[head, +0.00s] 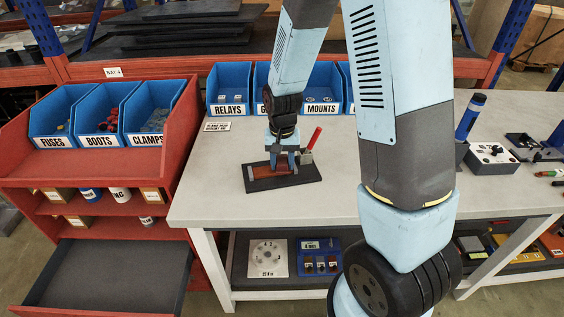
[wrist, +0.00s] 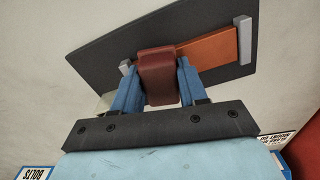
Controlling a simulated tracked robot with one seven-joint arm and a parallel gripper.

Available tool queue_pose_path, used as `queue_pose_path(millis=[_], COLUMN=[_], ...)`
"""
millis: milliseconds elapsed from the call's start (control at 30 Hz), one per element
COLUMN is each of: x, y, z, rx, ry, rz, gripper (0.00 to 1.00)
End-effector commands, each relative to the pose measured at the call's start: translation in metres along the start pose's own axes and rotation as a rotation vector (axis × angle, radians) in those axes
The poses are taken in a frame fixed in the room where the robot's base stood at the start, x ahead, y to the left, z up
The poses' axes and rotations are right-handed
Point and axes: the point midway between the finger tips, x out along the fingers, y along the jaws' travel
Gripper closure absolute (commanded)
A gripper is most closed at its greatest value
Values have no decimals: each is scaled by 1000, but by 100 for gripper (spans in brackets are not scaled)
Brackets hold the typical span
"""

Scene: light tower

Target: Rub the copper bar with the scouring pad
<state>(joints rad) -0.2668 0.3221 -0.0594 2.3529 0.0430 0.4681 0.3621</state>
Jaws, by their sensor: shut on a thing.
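The copper bar (wrist: 221,47) is a flat orange-brown strip on a dark board (wrist: 108,36), held between two grey end blocks (wrist: 243,39). In the head view the board (head: 308,178) lies on the light worktop. My gripper (wrist: 157,84) is shut on the scouring pad (wrist: 157,73), a dark red block. The pad is over the left part of the bar and hides it there. I cannot tell whether the pad touches the bar. In the head view my gripper (head: 283,163) points down over the board.
A red-handled object (head: 314,138) stands right behind the board. Blue bins, one labelled RELAYS (head: 230,90), line the back of the worktop (head: 210,180). A grey box (head: 491,158) and a blue cylinder (head: 470,117) are at right. The worktop left of the board is clear.

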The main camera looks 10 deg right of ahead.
Motion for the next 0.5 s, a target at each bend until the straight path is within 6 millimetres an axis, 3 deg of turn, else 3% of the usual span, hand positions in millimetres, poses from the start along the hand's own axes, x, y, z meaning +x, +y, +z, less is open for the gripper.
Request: queue_pose_path(millis=[167, 200, 500], x=[3, 3, 2], y=[0, -2, -22], z=[0, 0, 5], rx=[1, 1, 0], ry=[-1, -1, -2], rz=[1, 1, 1], gripper=[82, 86, 86])
